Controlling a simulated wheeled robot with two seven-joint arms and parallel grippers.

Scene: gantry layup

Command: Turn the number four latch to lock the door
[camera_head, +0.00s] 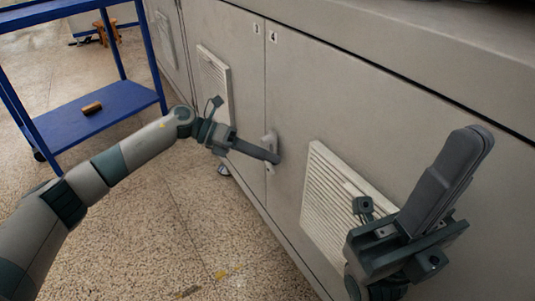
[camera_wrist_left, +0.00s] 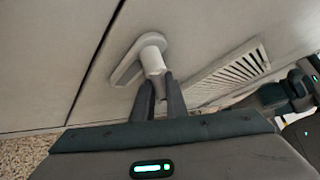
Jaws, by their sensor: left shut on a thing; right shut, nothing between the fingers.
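The number four latch (camera_head: 269,140) is a light grey handle on the door marked 4 (camera_head: 308,95), close to the seam with the door marked 3. In the left wrist view the latch (camera_wrist_left: 152,58) shows a flat plate lying slanted on the door and a round knob standing out. My left gripper (camera_head: 276,157) is at the latch, its fingers shut on the knob; in the left wrist view the fingertips (camera_wrist_left: 160,84) are on either side of it. My right gripper (camera_head: 470,150) is shut and empty, raised in front of the cabinet at the right.
A louvred vent (camera_head: 335,195) is on door 4, beside my right gripper. Another vent (camera_head: 214,80) is on door 3. The speckled floor before the doors is clear.

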